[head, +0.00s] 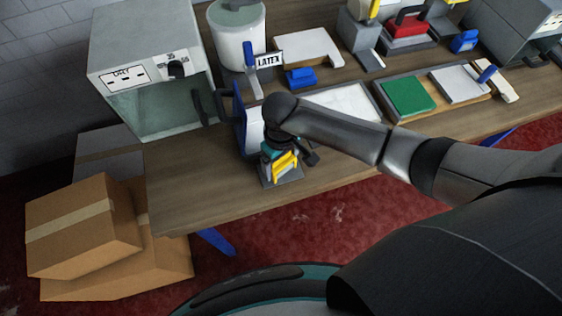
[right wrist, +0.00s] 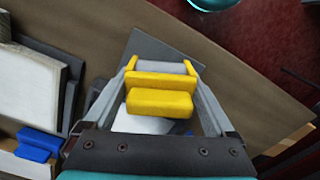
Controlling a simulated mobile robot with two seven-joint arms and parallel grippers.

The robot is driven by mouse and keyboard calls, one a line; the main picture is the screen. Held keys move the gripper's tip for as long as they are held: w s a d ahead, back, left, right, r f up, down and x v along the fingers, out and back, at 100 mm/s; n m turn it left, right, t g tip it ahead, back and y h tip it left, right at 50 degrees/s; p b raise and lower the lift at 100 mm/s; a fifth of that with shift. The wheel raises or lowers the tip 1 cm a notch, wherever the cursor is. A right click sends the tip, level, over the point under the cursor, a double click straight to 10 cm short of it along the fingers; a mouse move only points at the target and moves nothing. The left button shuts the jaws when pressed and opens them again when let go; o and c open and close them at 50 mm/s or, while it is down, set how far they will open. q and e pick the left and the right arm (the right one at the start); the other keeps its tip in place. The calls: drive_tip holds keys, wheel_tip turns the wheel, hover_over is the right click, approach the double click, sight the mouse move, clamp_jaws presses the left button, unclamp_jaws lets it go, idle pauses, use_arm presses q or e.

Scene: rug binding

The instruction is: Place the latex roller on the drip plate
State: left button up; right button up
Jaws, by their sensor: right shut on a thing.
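The latex roller (head: 286,165) has a yellow frame and handle; the right wrist view shows it (right wrist: 160,102) with a grey cylinder between two yellow arms. My right gripper (head: 280,150) is shut on it, with one finger on each side, pointing down at the table's front edge. A flat grey plate (head: 285,181), apparently the drip plate, lies directly below the roller and also shows in the right wrist view (right wrist: 148,48). I cannot tell whether roller and plate touch. My left gripper is not in view.
A white LATEX bucket (head: 239,40) and an open grey cabinet (head: 150,58) stand behind to the left. A tray (head: 440,84) with a green pad (head: 408,96) lies right. Cardboard boxes (head: 85,225) are on the floor. The table's front-left corner is clear.

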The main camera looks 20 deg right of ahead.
drive_tip(key=o, duration=1.3)
drive_tip(key=shift+f, duration=0.1)
wheel_tip(320, 180, up, 12)
drive_tip(key=shift+r+p, duration=0.2)
drive_tip(key=shift+p, duration=0.8)
